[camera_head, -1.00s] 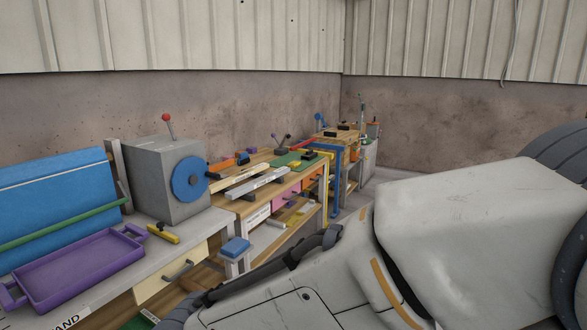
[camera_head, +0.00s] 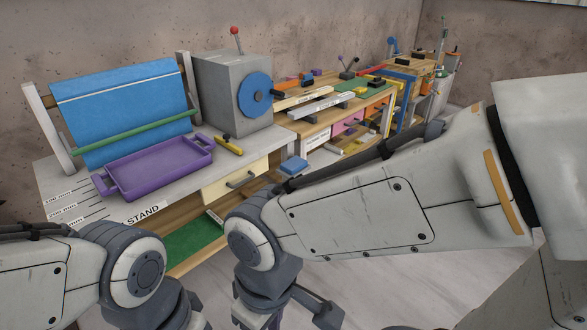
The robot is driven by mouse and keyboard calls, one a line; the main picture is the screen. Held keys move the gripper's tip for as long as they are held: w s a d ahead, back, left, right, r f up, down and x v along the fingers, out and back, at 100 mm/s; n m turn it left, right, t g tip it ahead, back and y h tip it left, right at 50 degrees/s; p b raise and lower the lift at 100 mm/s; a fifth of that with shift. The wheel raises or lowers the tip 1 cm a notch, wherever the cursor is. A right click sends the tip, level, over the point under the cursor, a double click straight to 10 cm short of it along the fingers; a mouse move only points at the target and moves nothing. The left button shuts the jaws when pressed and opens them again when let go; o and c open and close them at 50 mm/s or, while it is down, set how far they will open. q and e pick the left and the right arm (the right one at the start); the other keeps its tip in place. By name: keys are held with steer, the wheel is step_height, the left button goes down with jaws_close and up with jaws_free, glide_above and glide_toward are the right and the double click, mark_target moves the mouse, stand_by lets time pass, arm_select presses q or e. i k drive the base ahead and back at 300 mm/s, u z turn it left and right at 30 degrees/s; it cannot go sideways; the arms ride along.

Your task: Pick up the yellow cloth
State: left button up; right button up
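I see no yellow cloth that I can make out in this view. The only small yellow item on the near bench is a tool with a dark end (camera_head: 228,145), lying between the purple tray and the grey box. My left arm comes in at the lower left, and its gripper is below the picture's edge. My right arm crosses from the right. Dark parts at its end (camera_head: 300,305) show at the bottom edge, over the floor in front of the bench, but its fingertips do not show clearly.
The near bench (camera_head: 70,185) holds a purple tray (camera_head: 155,168), a tilted blue board (camera_head: 120,105) and a grey box with a blue disc (camera_head: 225,85). A cream drawer (camera_head: 235,181) and a green shelf mat (camera_head: 192,243) are below. More cluttered benches stand behind. Floor shows at lower right.

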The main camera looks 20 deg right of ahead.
mark_target(358, 90)
steer(key=z, duration=0.35)
steer(key=i, duration=0.55)
steer(key=z, duration=1.2)
steer(key=i, duration=1.55)
steer(key=z, duration=0.55)
steer(key=i, duration=1.8)
steer(key=u, duration=0.8)
steer(key=i, duration=1)
steer(key=u, duration=1.45)
steer(key=i, duration=0.65)
steer(key=u, duration=0.45)
